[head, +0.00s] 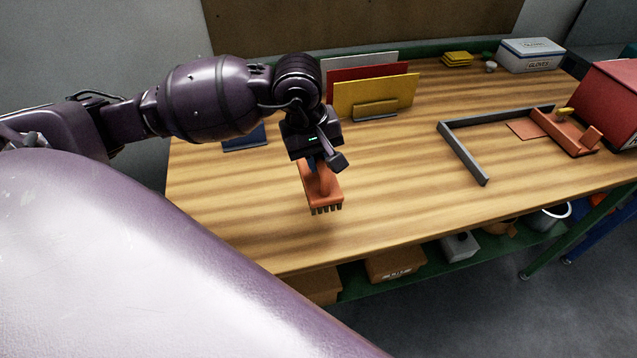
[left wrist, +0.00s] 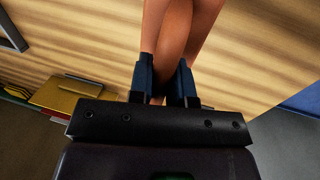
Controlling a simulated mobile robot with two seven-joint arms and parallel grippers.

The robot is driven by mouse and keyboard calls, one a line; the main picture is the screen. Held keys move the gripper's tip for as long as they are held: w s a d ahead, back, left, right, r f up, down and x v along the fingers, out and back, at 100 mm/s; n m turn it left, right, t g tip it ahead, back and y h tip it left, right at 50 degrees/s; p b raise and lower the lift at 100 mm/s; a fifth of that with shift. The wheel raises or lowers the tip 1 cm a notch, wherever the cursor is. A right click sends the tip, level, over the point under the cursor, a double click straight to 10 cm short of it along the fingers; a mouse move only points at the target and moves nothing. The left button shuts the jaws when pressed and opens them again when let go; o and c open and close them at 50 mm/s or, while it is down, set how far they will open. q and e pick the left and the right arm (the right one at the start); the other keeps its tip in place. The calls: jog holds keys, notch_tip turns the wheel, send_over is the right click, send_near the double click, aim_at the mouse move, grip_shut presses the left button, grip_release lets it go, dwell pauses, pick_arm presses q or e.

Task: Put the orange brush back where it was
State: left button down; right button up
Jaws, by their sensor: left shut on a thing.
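The orange brush (head: 322,192) is over the front middle of the wooden table, with its dark bristles downward. My left gripper (head: 318,163) is shut on its handle from above. In the left wrist view, the two dark blue fingers (left wrist: 166,78) close on the orange handle (left wrist: 180,30), and the brush runs out of the top of the picture. I cannot tell for sure whether the bristles touch the table. A flat orange patch (head: 524,130) lies inside a grey angled rail (head: 463,152) on the right. My right gripper is not in view.
The wooden table (head: 400,210) is clear between brush and rail. Yellow and red boards (head: 378,92) stand in a holder behind the gripper. An orange stand (head: 566,134) with a yellow piece, a red box (head: 612,98) and a gloves box (head: 531,56) are at right.

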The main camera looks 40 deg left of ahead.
aim_at(319, 184)
pick_arm(q)
notch_tip(319, 184, down, 4)
jog(key=shift+r, duration=0.1)
notch_tip(319, 184, down, 4)
jog(key=shift+r, duration=0.15)
jog(key=shift+f, duration=0.25)
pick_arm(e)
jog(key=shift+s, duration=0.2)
pick_arm(q)
jog(key=shift+f, duration=0.15)
